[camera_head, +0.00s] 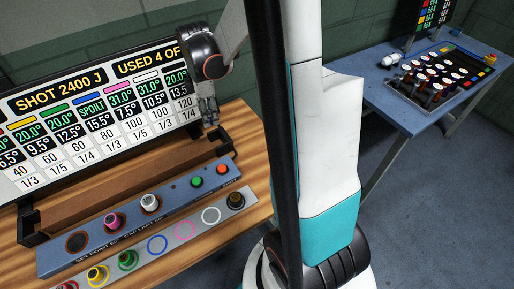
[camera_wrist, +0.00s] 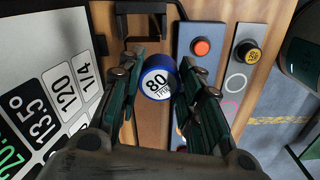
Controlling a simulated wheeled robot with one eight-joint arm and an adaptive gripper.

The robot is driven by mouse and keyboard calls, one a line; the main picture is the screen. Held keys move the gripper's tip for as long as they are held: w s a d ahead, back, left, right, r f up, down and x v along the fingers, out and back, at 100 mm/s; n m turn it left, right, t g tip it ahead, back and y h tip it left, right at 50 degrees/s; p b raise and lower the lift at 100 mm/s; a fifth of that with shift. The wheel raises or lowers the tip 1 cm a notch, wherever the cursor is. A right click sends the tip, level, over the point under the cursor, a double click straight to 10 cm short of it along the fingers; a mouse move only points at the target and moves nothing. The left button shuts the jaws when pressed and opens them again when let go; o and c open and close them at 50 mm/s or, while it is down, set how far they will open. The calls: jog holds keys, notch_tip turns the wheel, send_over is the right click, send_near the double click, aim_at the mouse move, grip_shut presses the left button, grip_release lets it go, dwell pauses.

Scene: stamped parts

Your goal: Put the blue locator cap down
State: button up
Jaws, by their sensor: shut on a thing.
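The blue locator cap (camera_wrist: 157,84), with a white top marked 80, is between the fingers of my gripper (camera_wrist: 158,76) in the wrist view. The fingers are shut on its sides. In the head view my gripper (camera_head: 209,112) is by the lower right of the large display board, above the wooden bench; the cap cannot be made out there. The front rail (camera_head: 139,265) has an empty blue ring (camera_head: 157,244), an empty pink ring (camera_head: 184,230) and an empty white ring (camera_head: 211,214). Whether the cap touches anything below is unclear.
The panel (camera_head: 134,228) behind the rail holds a pink cap (camera_head: 112,221), a white cap (camera_head: 150,203), a green button (camera_head: 196,182) and an orange button (camera_head: 222,169). A dark cap (camera_head: 236,199) stands at the rail's right end. A blue table (camera_head: 385,101) is at the right.

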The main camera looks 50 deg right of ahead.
aim_at(257, 148)
jog(key=s+d+r+n, duration=0.2)
jog(key=s+d+n, duration=0.75)
jog(key=d, duration=0.25)
jog(key=f+b, duration=0.3)
jog(key=f, duration=0.7)
jog(key=f+b, duration=0.3)
jog(key=f, duration=0.7)
jog(key=shift+w+d, duration=0.15)
jog(key=shift+d, duration=0.05)
jog(key=shift+f, duration=0.1)
jog(key=shift+f, duration=0.15)
jog(key=o, duration=1.1)
notch_tip(257, 148, up, 12)
jog(key=p, duration=0.4)
jog(key=shift+r, duration=0.2)
